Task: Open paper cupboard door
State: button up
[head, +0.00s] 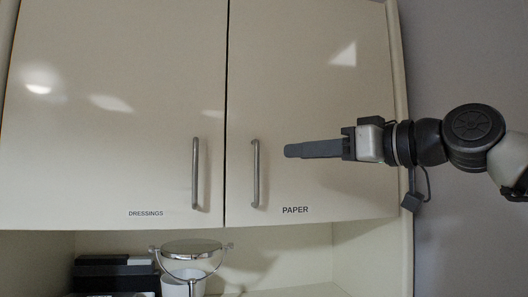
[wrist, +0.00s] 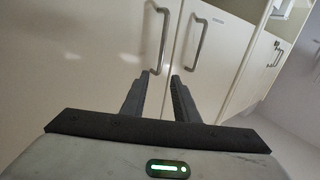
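The paper cupboard door (head: 315,85) is the cream right-hand door, shut, with the word PAPER at its lower edge. Its vertical metal bar handle (head: 256,175) is near the door's left edge. My gripper (head: 287,151) points left from the right side, its tips a little right of the handle's upper end and apart from it in the picture. In the wrist view the two fingers (wrist: 160,76) stand apart with nothing between them. The nearer handle, which looks like the paper one (wrist: 165,35), rises just beyond the tips. The depth gap to the door is hard to tell.
The dressings door (head: 110,80), also shut, is to the left, with its own bar handle (head: 195,172) close by. Below is an open shelf with a round mirror (head: 192,248), a white cup (head: 180,285) and dark boxes (head: 112,275). A grey wall (head: 460,60) is at right.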

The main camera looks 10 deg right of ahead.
aim_at(264, 155)
jog(key=p+x, duration=0.2)
jog(key=x, duration=0.8)
jog(key=shift+w+a, duration=0.25)
jog(key=shift+w, duration=0.1)
grip_shut()
